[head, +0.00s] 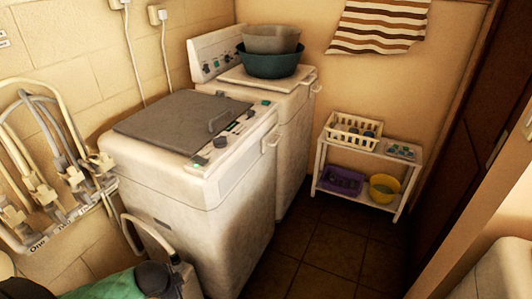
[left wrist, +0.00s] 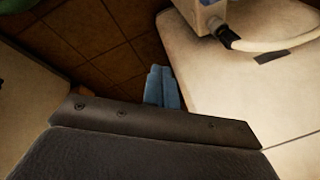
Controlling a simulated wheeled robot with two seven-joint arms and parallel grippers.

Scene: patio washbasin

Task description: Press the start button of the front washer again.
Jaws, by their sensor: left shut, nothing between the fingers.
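The front washer (head: 225,220) is the nearer white machine against the left wall, with a grey lid (head: 165,120). I cannot tell which control is the start button. My left gripper (left wrist: 162,86) shows in the left wrist view as blue fingertips close together, shut and empty, above brown floor tiles. I cannot make it out in the head view. My right gripper is not in view.
A second washer (head: 285,100) behind carries stacked basins (head: 268,68). A white shelf (head: 385,152) holds a basket (head: 350,134) and a yellow bucket (head: 384,188). Hoses (head: 50,150) hang on the left wall. Tiled floor (head: 325,245) is clear right of the washers.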

